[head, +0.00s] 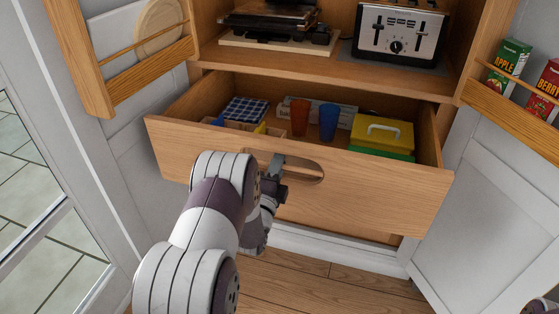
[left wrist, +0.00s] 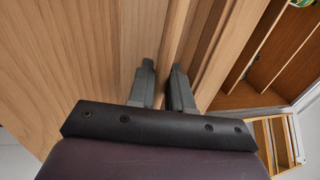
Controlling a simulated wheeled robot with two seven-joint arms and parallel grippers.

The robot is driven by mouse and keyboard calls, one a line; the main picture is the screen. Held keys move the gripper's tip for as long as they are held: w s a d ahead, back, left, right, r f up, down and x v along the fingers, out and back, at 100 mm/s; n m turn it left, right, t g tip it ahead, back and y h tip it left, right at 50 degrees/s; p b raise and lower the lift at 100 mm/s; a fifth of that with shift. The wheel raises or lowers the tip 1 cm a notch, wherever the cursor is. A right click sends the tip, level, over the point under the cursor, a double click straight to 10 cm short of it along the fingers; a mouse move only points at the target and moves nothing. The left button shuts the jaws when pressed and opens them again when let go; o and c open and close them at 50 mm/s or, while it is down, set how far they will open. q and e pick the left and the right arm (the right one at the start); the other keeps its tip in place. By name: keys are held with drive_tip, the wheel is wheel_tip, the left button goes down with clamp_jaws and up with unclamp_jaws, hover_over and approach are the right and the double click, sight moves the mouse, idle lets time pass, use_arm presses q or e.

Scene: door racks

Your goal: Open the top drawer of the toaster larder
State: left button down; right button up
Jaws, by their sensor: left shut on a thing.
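The top drawer (head: 370,190) of the wooden larder stands pulled out, with its inside showing. Its front has an oval handle slot (head: 308,171). My left gripper (head: 277,165) is at the left part of this slot, shut on the drawer front. In the left wrist view the two grey fingers (left wrist: 163,75) stand on either side of the wooden panel's edge (left wrist: 172,45). My arm hides part of the drawer front. My right gripper is not in view.
The drawer holds a blue checked cloth (head: 247,110), an orange cup (head: 299,117), a blue cup (head: 328,122) and a yellow box (head: 382,133). A toaster (head: 398,34) stands on the shelf above. Open doors with racks flank the larder; the right rack (head: 510,92) carries boxes.

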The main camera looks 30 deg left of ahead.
use_arm(q)
drive_tip(key=shift+v, duration=0.9)
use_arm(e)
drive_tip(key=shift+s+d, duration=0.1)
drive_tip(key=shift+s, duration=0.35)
use_arm(q)
drive_tip(key=shift+r, duration=0.15)
drive_tip(key=c, duration=1.2)
unclamp_jaws()
drive_tip(key=shift+c, duration=0.2)
drive_tip(key=shift+s, duration=0.1)
drive_tip(key=v, duration=1.2)
drive_tip(key=shift+s+d+p, duration=0.2)
drive_tip(key=shift+s+p, duration=0.05)
drive_tip(key=shift+p, duration=0.05)
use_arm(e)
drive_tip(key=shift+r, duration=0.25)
